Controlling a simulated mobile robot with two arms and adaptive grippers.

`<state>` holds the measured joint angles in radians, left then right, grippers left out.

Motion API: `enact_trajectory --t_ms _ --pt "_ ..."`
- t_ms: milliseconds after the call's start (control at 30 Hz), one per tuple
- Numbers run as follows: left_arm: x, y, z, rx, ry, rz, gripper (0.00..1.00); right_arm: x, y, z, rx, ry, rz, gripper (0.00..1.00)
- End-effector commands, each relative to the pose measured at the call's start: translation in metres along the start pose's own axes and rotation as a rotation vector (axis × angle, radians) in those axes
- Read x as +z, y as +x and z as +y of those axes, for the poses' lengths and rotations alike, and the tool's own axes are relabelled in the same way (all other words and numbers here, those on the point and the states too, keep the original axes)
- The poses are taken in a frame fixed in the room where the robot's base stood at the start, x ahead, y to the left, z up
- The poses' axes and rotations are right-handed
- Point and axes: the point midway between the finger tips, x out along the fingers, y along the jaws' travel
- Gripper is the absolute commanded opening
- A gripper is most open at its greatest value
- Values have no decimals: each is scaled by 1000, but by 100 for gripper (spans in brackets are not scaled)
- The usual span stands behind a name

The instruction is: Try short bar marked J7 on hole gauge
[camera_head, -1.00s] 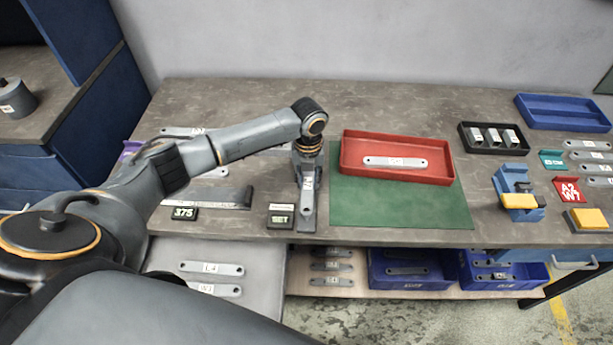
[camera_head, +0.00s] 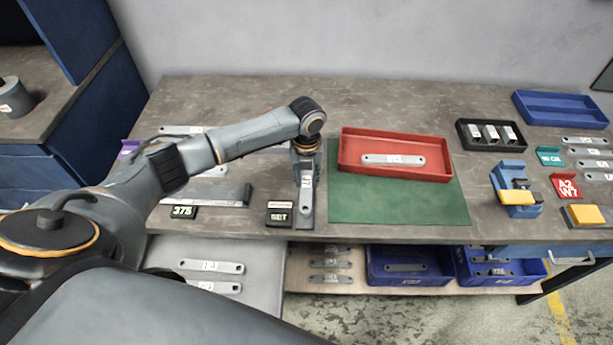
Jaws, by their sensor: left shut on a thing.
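My left gripper (camera_head: 306,168) is in the middle of the bench, pointing down and shut on a short grey bar (camera_head: 306,186) with a white label. The label is too small to read. The bar hangs upright over, or on, a narrow grey plate (camera_head: 304,218), which looks like the hole gauge, beside a small black sign reading SET (camera_head: 279,218). I cannot tell whether bar and plate touch. The gripper hides the bar's upper end. My right gripper is not in view.
A red tray (camera_head: 440,174) holding a labelled bar (camera_head: 393,160) stands on a green mat (camera_head: 395,205) to the right. A 375 sign (camera_head: 183,212) and long grey bar lie left. A black tray (camera_head: 465,135), blue fixture (camera_head: 507,176) and blue tray (camera_head: 560,118) stand farther right.

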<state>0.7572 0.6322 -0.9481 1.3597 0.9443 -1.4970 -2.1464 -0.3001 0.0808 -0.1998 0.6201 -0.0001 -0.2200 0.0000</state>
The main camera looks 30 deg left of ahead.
Motion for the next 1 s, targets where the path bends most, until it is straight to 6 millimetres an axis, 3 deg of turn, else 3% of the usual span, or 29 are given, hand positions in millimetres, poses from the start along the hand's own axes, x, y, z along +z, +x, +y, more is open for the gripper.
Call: enact_trajectory --t_ms 1000 --pt "0 26 0 0 0 0 0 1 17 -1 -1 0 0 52"
